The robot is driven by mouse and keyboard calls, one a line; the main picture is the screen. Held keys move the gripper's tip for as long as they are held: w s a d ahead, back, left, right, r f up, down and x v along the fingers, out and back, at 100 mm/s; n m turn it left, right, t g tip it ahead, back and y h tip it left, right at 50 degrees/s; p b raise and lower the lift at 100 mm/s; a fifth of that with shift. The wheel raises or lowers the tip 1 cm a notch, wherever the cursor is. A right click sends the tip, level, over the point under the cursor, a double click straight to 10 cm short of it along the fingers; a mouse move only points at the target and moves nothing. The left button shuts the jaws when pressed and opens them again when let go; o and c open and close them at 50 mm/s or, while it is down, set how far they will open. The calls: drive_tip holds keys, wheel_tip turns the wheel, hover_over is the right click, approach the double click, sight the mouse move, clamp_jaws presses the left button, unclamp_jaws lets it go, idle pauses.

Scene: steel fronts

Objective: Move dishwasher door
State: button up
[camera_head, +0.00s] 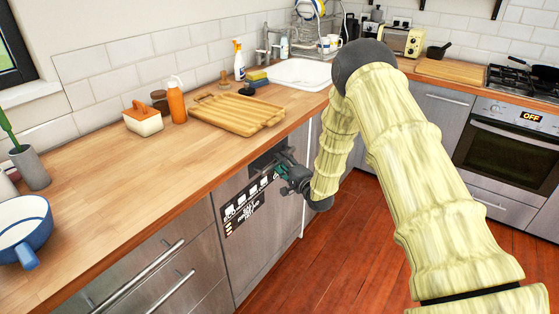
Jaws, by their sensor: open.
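The dishwasher door (265,235) is a steel front under the wooden counter, left of my arm. It looks shut or nearly shut; its right edge is partly behind my arm. A dark control strip (240,212) with white icons runs along its upper part, and a dark recess shows just under the counter edge. My gripper (280,168) is open in front of the upper part of the door, by the dark recess. I cannot tell whether its fingers touch the door.
A wooden tray (238,117), an orange bottle (177,102) and a blue-white pan (27,222) stand on the counter (130,190). Drawers with bar handles (140,275) are left of the door. The oven (505,150) is at the right. Red wooden floor (345,245) lies open before the door.

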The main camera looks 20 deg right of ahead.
drive_tip(key=shift+x, duration=1.15)
clamp_jaws()
